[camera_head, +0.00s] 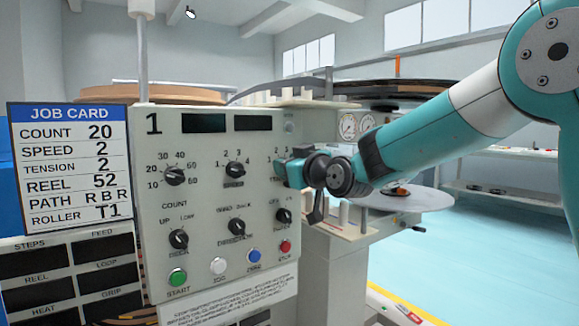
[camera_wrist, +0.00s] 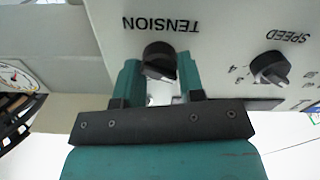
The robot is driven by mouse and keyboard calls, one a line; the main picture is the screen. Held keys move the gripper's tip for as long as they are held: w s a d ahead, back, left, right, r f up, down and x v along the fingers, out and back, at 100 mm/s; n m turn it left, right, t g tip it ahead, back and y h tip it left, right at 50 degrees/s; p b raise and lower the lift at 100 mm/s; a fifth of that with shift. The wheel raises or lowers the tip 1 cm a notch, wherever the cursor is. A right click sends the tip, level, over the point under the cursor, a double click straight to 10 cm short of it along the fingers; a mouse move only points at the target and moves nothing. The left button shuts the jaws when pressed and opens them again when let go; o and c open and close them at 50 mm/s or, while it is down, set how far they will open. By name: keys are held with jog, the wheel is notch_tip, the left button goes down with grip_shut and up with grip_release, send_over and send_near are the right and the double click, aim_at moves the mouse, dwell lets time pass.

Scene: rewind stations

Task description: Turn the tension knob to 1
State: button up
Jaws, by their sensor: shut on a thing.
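The tension knob (camera_wrist: 160,58) is black and round with a raised grip, under the upside-down word TENSION in the wrist view. My gripper (camera_wrist: 159,70) has one teal finger on each side of it and is shut on it. In the head view my gripper (camera_head: 289,172) reaches the right side of the grey control panel (camera_head: 215,150) and hides the knob. Part of the tension scale shows just above my gripper, but the knob's pointer setting cannot be read.
The speed knob (camera_head: 234,170) is left of my gripper, and the count knob (camera_head: 174,175) is further left. A lower knob (camera_head: 283,215) and a red button (camera_head: 286,247) are close below. A job card (camera_head: 70,165) reads tension 2. Gauges (camera_head: 348,126) stand behind my wrist.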

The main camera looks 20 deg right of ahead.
jog(key=o, duration=0.9)
jog(key=v, duration=1.7)
jog(key=shift+s, duration=0.15)
